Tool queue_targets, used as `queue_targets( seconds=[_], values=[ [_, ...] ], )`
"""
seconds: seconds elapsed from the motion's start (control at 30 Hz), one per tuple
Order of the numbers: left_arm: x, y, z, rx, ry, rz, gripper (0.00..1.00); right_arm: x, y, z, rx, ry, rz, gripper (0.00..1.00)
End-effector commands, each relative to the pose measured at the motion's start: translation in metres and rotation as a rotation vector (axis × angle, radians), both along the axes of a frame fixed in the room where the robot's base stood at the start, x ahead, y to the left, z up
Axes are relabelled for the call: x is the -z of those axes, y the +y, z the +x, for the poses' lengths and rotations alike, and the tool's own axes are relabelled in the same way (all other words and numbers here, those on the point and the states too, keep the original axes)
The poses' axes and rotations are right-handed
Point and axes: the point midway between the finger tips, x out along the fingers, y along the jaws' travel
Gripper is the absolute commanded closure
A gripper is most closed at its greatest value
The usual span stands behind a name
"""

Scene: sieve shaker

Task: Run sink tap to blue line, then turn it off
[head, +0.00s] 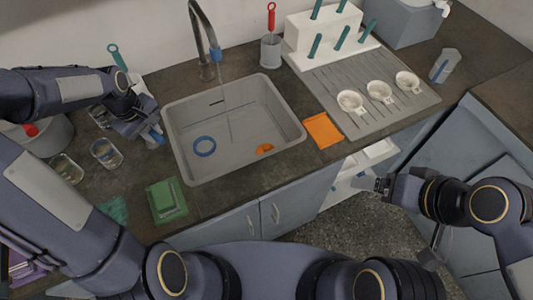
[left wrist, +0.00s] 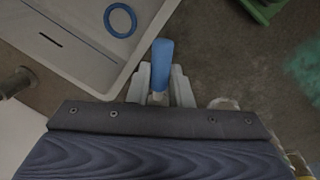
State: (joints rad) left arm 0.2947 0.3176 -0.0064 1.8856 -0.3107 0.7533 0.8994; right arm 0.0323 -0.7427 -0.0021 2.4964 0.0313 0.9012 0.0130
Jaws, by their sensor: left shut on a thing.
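The sink (head: 183,150) is a grey basin in the counter. Its curved metal tap (head: 193,25) has a blue-banded spout (head: 215,55) over the basin. A thin pale line, apparently a water stream, runs down from the spout. My left gripper (head: 152,132) is beside the sink's left edge. It is shut on a blue handle (left wrist: 162,62), which sticks out between the jaws in the left wrist view. My right gripper (head: 373,184) is in front of the counter; its jaw opening is unclear.
A blue ring (head: 204,146) and an orange piece (head: 264,149) lie in the basin. A green box (head: 166,199) and glass beakers (head: 106,153) stand left of it. An orange cloth (head: 323,130) and a drying rack (head: 332,72) are to the right.

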Motion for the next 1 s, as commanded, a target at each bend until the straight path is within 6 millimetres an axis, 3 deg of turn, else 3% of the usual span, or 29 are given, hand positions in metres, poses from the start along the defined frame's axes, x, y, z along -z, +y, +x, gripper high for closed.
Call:
queue_targets(
  seconds=[0.37, 1.0],
  values=[
    [0.000, -0.007, 0.016, -0.309, -0.006, 0.001, 1.00, 0.011, 0.000, 0.000, 0.000, 0.000, 0.000, 0.12],
    [-0.002, -0.008, 0.042, -0.838, -0.005, 0.001, 1.00, 0.012, 0.000, 0.000, 0.000, 0.000, 0.000, 0.12]
  ],
)
